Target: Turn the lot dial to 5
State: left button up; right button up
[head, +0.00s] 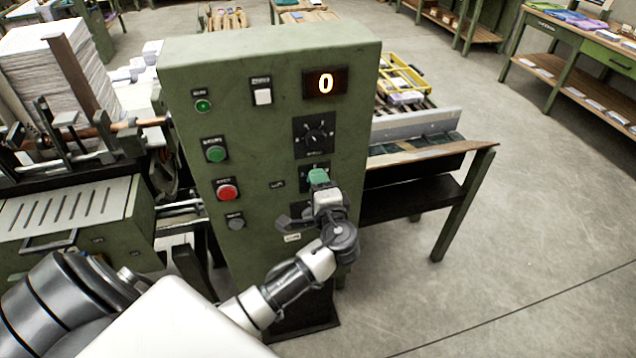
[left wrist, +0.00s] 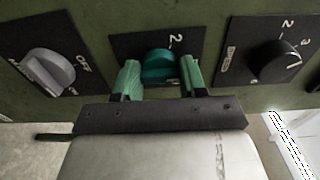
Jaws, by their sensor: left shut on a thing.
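The green machine cabinet (head: 240,130) carries a column of dials and a lit display (head: 325,83) reading 0. The green knob (left wrist: 157,65), apparently the lot dial, sits on a black plate with a visible "2" above the knob. Its other marks are hidden or unclear. My left gripper (head: 318,178) reaches the middle dial from below right. In the left wrist view, its two green fingers stand on either side of the knob, and the gripper is shut on it. My right gripper is not in view.
A black dial (head: 314,138) is above and a grey dial (left wrist: 48,70) marked OFF is on the other side. Green (head: 215,151) and red (head: 227,190) buttons are on the cabinet's left. A bench (head: 440,160) stands to the right, with open floor beyond.

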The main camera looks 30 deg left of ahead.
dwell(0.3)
pick_arm(q)
jog(key=o, duration=0.9)
jog(key=shift+d, duration=0.1)
jog(key=b+v, duration=0.3)
jog(key=v, duration=0.7)
jog(key=shift+s+d, duration=0.2)
jog(key=shift+s, duration=0.1)
